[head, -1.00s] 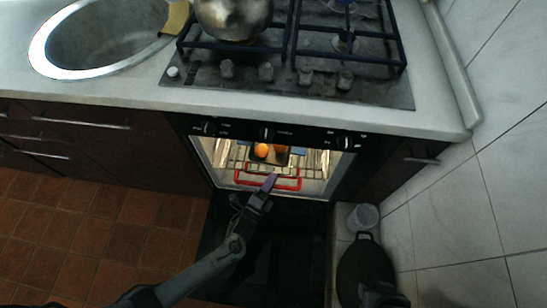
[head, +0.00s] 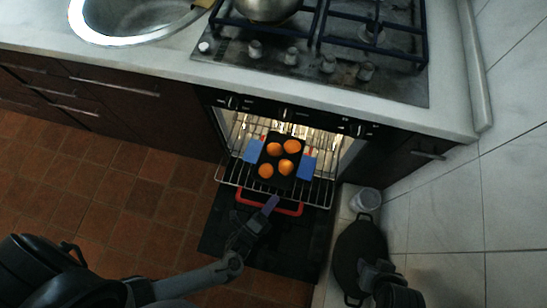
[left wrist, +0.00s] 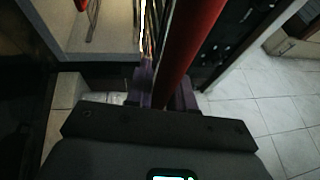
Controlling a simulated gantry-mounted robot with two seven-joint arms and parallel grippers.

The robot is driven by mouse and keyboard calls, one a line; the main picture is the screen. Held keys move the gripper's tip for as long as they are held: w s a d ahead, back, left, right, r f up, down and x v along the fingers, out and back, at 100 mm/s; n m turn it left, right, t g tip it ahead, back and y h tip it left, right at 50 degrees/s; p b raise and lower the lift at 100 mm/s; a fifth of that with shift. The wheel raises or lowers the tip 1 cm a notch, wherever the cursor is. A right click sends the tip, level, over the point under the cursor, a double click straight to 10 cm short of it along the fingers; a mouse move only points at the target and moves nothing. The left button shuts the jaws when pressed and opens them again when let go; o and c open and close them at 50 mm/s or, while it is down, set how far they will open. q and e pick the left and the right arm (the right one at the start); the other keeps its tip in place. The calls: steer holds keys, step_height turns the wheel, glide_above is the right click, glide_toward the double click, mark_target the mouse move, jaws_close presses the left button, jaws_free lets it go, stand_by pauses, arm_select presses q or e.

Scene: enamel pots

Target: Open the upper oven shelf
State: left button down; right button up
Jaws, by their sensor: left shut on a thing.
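The oven (head: 285,114) has its dark door (head: 215,230) lowered. A wire shelf (head: 232,178) sticks out of the lit oven over the door. A red handle (head: 290,207) runs along the shelf's front. My left gripper (head: 269,205) is shut on this handle with its purple fingertips. In the left wrist view the red bar (left wrist: 192,45) passes between the fingers (left wrist: 162,92). A dark muffin tray (head: 276,160) with several orange muffins sits on the shelf. My right gripper (head: 377,272) is at the lower right, away from the oven; its jaws are unclear.
Blue mitts or pads (head: 307,167) flank the tray. A black pan (head: 357,250) and a pale container (head: 364,200) stand right of the door. Dark drawers (head: 110,90) and a tiled floor (head: 130,190) lie to the left. A steel pot is on the hob (head: 330,60).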

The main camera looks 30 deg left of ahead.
arm_select(q)
steer(key=shift+w+r, duration=0.1)
steer(key=shift+r, duration=0.1)
steer(key=c, duration=1.2)
jaws_free()
steer(key=shift+o, duration=0.5)
steer(key=shift+f, duration=0.1)
steer(key=shift+s+a+f, duration=0.1)
steer(key=shift+s+f, duration=0.05)
steer(key=shift+s, duration=0.45)
steer(key=p+v, duration=0.1)
steer(key=v, duration=0.8)
steer(key=shift+s, duration=0.3)
steer(key=shift+a, duration=0.1)
